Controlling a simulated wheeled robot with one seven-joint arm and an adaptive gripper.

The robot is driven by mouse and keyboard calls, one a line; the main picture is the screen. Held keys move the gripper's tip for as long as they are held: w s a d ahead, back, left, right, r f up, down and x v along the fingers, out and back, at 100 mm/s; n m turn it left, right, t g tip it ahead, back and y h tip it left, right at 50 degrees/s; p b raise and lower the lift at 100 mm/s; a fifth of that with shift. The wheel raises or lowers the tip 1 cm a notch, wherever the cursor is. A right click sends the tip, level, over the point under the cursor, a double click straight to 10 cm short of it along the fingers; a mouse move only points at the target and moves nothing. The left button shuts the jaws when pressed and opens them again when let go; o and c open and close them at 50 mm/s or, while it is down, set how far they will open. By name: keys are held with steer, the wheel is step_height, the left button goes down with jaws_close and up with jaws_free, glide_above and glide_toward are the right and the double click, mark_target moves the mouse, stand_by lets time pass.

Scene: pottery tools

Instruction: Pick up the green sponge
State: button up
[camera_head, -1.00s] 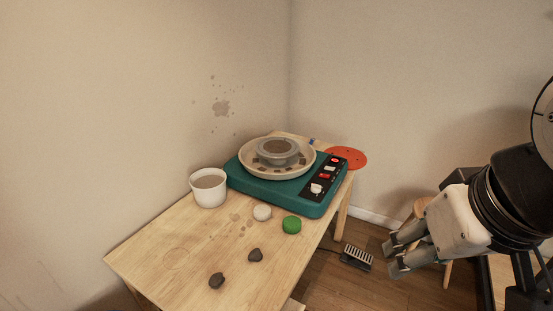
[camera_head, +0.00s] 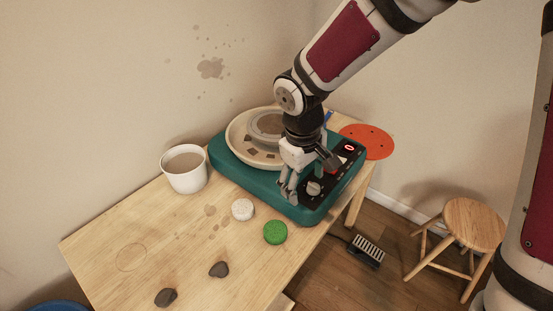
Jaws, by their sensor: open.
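The green sponge (camera_head: 275,232) is a small round puck lying on the wooden table (camera_head: 130,230), near its right edge and in front of the teal pottery wheel (camera_head: 262,190). My gripper (camera_head: 289,190) hangs from above with its fingers pointing down. It is open and empty, over the front part of the wheel's base, a little behind the sponge in the picture. It appears apart from the sponge; its exact height is hard to tell.
A white sponge (camera_head: 242,209) lies just left of the green one. A white cup (camera_head: 185,170) stands further left. Two dark stones (camera_head: 219,269) lie in front. A stool (camera_head: 470,226) stands on the floor at right.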

steer(key=n+g+y, duration=0.1)
steer(key=n, duration=0.1)
glide_above(275, 229)
step_height(275, 229, down, 8)
steer(key=f, duration=0.6)
steer(key=f+b, duration=0.1)
steer(key=f, duration=0.1)
steer(key=shift+s+f, duration=0.2)
steer(key=shift+s, duration=0.1)
steer(key=shift+w+f, duration=0.2)
steer(key=shift+f, duration=1.25)
steer(key=shift+w+f, duration=0.15)
steer(key=shift+f, duration=1.25)
steer(key=shift+c, duration=0.4)
steer(key=c, duration=0.5)
